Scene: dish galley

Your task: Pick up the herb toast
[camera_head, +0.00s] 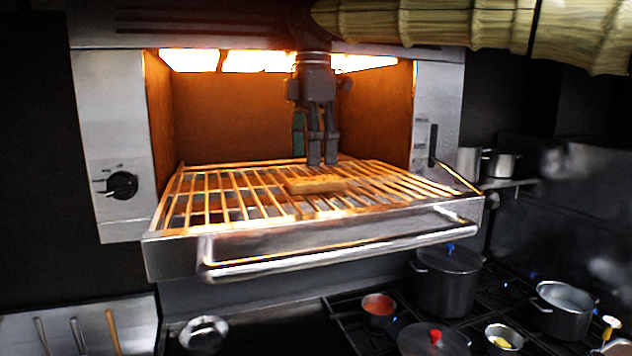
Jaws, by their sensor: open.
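The herb toast (315,185) is a flat tan slab lying on the wire rack (235,204) of a lit grill oven, near the rack's middle. My gripper (322,163) points straight down in front of the glowing oven cavity. Its fingertips are just above and behind the toast in the picture, apart from it as far as I can tell. The fingers are close to each other in this view, with a narrow gap between them, and nothing shows in them. The toast's green topping cannot be made out.
The grill (110,140) has heaters glowing above and side walls around the rack. A metal handle bar (340,247) runs along the front. Below right, a stove holds several pots, including a tall lidded one (447,282). Tools (112,332) lie at lower left.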

